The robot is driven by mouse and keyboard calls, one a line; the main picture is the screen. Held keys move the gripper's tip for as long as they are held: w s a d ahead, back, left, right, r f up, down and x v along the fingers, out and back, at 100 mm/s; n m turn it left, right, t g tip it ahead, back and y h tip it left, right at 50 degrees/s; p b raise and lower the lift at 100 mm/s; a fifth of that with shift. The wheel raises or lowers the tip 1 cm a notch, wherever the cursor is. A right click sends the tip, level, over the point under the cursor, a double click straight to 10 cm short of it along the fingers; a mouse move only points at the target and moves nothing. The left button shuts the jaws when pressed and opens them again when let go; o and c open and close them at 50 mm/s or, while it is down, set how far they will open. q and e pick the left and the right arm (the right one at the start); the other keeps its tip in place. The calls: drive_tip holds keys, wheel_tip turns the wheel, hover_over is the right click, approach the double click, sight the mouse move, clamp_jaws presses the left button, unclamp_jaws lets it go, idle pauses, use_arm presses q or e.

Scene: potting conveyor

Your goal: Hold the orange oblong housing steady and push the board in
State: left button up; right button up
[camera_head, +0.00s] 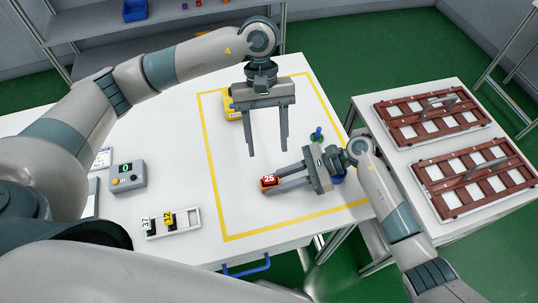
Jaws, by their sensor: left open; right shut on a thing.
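A small orange block with a red "25" label (268,181) is between the fingertips of my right gripper (273,184), which is shut on it low over the table. It looks like the orange oblong housing, but its shape is mostly hidden by the label and fingers. My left gripper (268,152) is open and empty, fingers pointing down, above and behind the orange block and apart from it. I cannot make out the board in this view.
A yellow object (231,109) stands partly hidden behind my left gripper. A white holder (186,229) with numbered tags and a grey box with a display (127,177) are at left. A blue-knobbed item (317,134) stands near my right gripper. Brown racks (428,114) fill the side table.

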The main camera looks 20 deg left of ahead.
use_arm(q)
drive_tip(key=shift+v, duration=1)
use_arm(e)
drive_tip(key=o, duration=1)
drive_tip(key=shift+d, duration=0.1)
drive_tip(key=v, duration=1.2)
